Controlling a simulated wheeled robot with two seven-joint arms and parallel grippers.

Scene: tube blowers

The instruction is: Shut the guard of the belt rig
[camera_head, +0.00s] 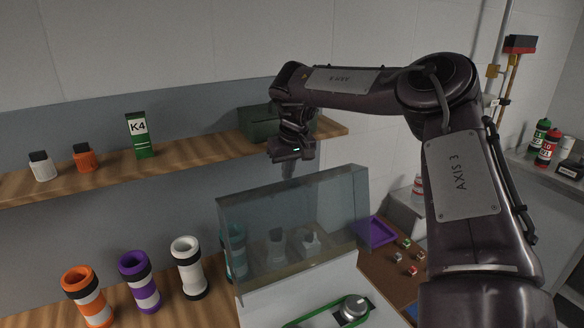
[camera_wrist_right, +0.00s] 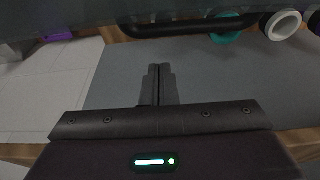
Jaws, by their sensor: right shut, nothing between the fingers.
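The belt rig has a white base (camera_head: 262,306), with a green belt (camera_head: 312,317) and a grey pulley (camera_head: 353,306) on top, uncovered in front. Its guard (camera_head: 290,215) is a clear, greyish cover that stands raised at the back of the rig. My right gripper (camera_head: 288,170) is shut and empty. It points down just behind the guard's top edge; I cannot tell whether it touches. Its closed fingers (camera_wrist_right: 160,75) also show in the right wrist view, where a dark band crosses the top. My left gripper is not in view.
A wooden shelf (camera_head: 200,156) behind carries a K4 box (camera_head: 140,135), small jars and a dark green bin (camera_head: 262,122). Striped tubes (camera_head: 139,281) stand left of the rig. A purple tray (camera_head: 375,231) and small blocks lie to the right. My right arm spans above the right side.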

